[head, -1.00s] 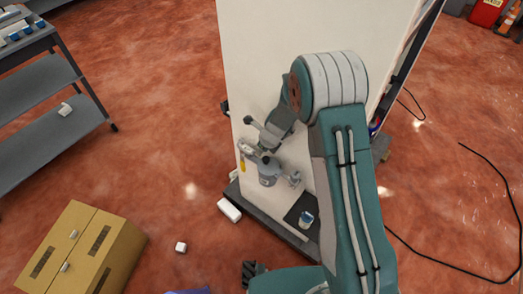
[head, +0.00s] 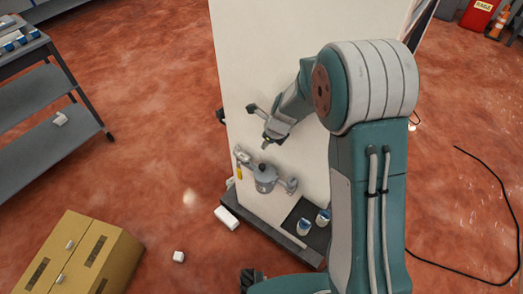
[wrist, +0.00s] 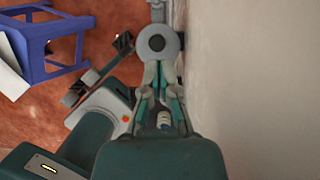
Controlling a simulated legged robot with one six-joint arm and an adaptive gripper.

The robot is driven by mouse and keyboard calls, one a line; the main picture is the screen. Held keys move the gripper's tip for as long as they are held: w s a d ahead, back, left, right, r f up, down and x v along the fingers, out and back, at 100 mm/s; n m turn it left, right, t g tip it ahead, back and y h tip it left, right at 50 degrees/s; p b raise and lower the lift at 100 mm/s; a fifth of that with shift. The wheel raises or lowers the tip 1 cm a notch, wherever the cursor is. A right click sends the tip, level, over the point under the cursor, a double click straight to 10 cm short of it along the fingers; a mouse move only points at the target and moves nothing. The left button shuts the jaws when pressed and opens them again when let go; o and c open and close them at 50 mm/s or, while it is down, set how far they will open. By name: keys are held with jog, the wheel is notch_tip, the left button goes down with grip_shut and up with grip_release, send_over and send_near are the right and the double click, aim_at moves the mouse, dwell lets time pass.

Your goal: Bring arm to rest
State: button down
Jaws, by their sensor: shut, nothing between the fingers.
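My gripper (head: 267,143) is shut and empty in front of the white panel (head: 265,70), a little above the grey round dispenser (head: 265,179) mounted on that panel. In the wrist view my gripper (wrist: 158,68) points at a round grey part with a dark centre (wrist: 157,43), probably the dispenser. The fingers look close together there. My arm is bent over from the right in the head view and hides part of the panel.
Two small blue-and-white cans (head: 305,227) (head: 323,217) stand on a dark tray at the panel's foot. A yellow cabinet (head: 85,255) and grey shelf cart (head: 50,120) are at left. A blue stool (wrist: 68,72) shows in the wrist view. Red floor between is mostly clear.

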jog(key=shift+s+d+r, duration=0.15)
jog(key=shift+d+r, duration=0.05)
jog(key=shift+r, duration=0.45)
jog(key=shift+r, duration=0.1)
jog(key=s+d+r+n+t, duration=0.1)
jog(key=s+d+r+n, duration=0.2)
jog(key=s+r+n, duration=0.4)
jog(key=s+d+r+n, duration=0.2)
jog(key=r+n, duration=0.2)
jog(key=r, duration=0.5)
jog(key=s+d+r+n+t+h, duration=0.1)
jog(key=s+d+r+n, duration=0.2)
jog(key=s+n, duration=0.4)
jog(key=s+d+r+n+t+h, duration=0.1)
jog(key=s+d+r+n+h, duration=0.1)
jog(key=s+d+r+n, duration=0.2)
jog(key=s+n, duration=0.3)
jog(key=s, duration=0.3)
jog(key=shift+s+d+r, duration=0.15)
jog(key=shift+s+r, duration=0.2)
